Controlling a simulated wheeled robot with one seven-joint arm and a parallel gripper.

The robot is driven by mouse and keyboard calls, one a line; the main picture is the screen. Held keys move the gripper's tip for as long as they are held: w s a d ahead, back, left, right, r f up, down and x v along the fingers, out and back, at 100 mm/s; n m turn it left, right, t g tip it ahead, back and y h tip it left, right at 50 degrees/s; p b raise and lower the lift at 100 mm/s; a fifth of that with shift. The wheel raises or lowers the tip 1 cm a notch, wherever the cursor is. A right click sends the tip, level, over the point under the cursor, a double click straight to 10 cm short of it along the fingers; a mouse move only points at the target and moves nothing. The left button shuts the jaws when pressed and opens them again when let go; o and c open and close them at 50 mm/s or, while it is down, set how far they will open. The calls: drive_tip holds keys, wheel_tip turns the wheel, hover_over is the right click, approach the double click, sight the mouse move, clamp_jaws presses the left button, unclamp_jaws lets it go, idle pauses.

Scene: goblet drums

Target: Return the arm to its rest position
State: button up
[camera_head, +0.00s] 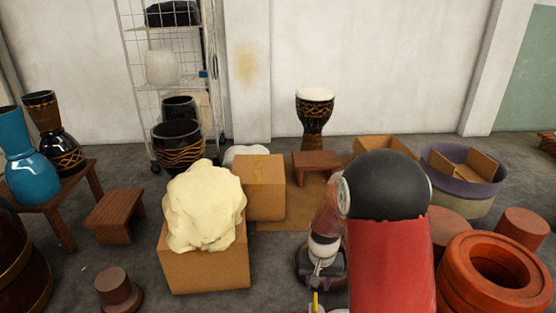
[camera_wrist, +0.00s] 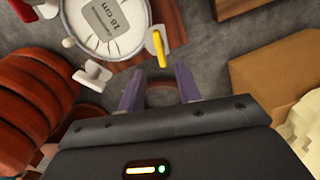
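My gripper (camera_wrist: 160,95) shows in the wrist view, its two purple-grey fingers spread apart with nothing held between them. Past the fingers is the grey floor and part of a round brown thing. Just above the fingertips in the picture is a round pale face (camera_wrist: 108,20) with dark lettering, pale knobs around it and a yellow lever (camera_wrist: 160,50). In the head view, my red and black arm (camera_head: 390,250) rises at the lower right centre. I cannot clearly make out the gripper there.
Left of the arm, a pale lumpy mass (camera_head: 204,205) sits on a cardboard box (camera_head: 203,268). Orange-red rings (camera_head: 460,285) stand close on the right. A blue drum (camera_head: 28,165) is at far left. Bare floor shows left of centre.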

drive_tip(key=s+r+n+t+p, duration=0.15)
drive_tip(key=s+r, duration=0.25)
drive_tip(key=r, duration=0.7)
drive_tip(key=s+r+t+p, duration=0.2)
drive_tip(key=s+r, duration=0.2)
drive_tip(key=r, duration=0.7)
drive_tip(key=s+r+t+p, duration=0.2)
drive_tip(key=s+r+p, duration=0.1)
drive_tip(key=s+r, duration=0.7)
drive_tip(key=shift+s+r+n, duration=0.2)
drive_tip(key=shift+s+n, duration=0.15)
drive_tip(key=shift+s, duration=1.3)
